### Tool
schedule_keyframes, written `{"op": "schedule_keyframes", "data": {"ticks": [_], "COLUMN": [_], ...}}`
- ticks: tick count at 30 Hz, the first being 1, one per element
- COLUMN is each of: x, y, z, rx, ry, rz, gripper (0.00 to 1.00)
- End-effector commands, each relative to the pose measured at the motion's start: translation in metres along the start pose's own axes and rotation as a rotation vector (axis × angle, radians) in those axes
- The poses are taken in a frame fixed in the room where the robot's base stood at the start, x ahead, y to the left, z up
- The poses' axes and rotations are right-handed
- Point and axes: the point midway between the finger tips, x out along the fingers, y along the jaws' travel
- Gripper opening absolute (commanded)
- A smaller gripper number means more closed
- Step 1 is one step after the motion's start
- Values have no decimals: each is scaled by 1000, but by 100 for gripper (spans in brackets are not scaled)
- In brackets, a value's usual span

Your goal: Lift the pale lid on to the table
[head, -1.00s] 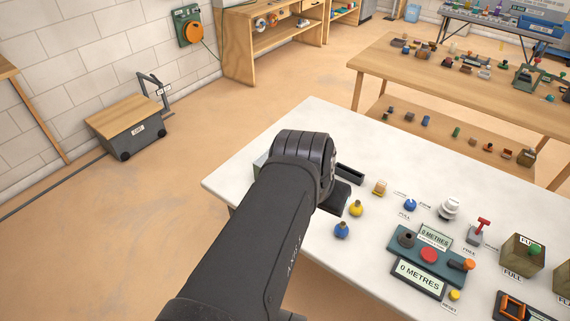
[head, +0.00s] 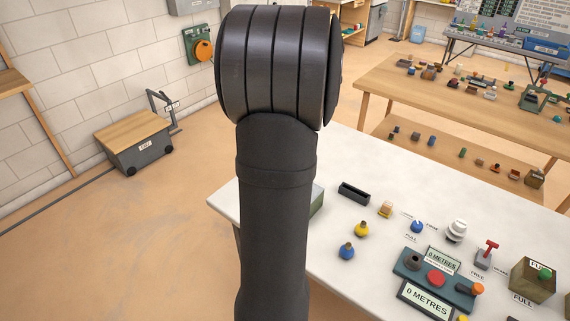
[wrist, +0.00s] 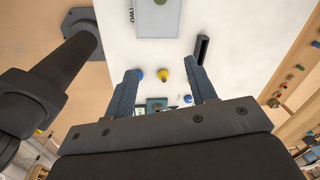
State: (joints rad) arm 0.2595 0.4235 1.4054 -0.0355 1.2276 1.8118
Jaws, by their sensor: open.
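In the wrist view, a pale grey rectangular panel with a small knob at the top edge of the picture looks like the pale lid (wrist: 158,24); its far part is cut off. A label reading "TWO" is beside it. My gripper (wrist: 158,68) is open and empty, fingers apart, above the white table (head: 350,150). The panel lies beyond the fingertips, not between them. In the head view my arm hides the gripper and most of a grey-green box (head: 317,200) at the table's left part; the lid is not clear there.
A black open tray (head: 354,193), a yellow knob (head: 361,229), a blue knob (head: 347,251) and a small tan item (head: 385,209) stand right of my arm. Control panels and a fuel box (head: 531,281) fill the right side. A wooden bench (head: 450,85) stands behind.

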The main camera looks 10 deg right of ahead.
Motion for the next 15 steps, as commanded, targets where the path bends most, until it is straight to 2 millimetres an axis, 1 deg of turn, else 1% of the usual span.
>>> {"op": "schedule_keyframes", "data": {"ticks": [1, 3, 6, 11, 14, 15], "x": [10, 21, 32, 43, 53, 60], "y": [-9, -19, -28, -34, -34, -33], "z": [12, 25, 39, 49, 50, 50], "rx": [54, 134, 222, 289, 297, 297], "ry": [-2, -4, -3, 1, 2, 2], "rz": [23, 47, 72, 93, 95, 96], "gripper": [51, 51, 51, 51, 51, 51]}}
